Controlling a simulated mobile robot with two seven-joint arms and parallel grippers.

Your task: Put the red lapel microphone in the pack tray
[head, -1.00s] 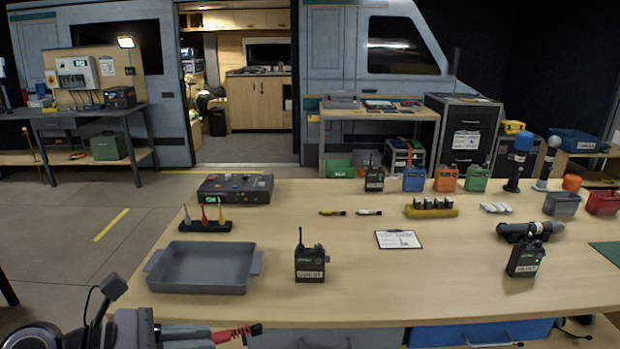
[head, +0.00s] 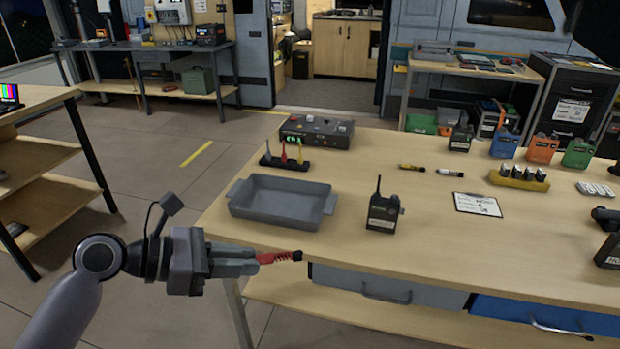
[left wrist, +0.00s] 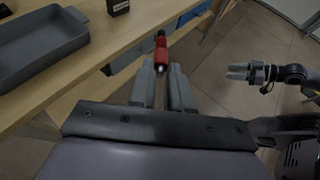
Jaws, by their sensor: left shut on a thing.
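The red lapel microphone (head: 280,257), a small red piece with a dark ribbed end, is in my left gripper (head: 256,261), which is shut on it. They are in front of the table's near left edge. In the left wrist view the microphone (left wrist: 161,52) sticks out beyond the fingertips (left wrist: 162,75). The pack tray (head: 275,214), grey with side handles, stands empty on the table's left part, behind my left gripper. It also shows at the left in the left wrist view (left wrist: 50,62). My right gripper (left wrist: 230,71) shows small there, its fingers apart and empty.
A black radio (head: 382,212) stands right of the tray. A dark rack (head: 284,163) with several slim coloured pieces and a control box (head: 316,132) are behind it. A clipboard (head: 477,204) lies farther right. The tabletop between tray and front edge is clear.

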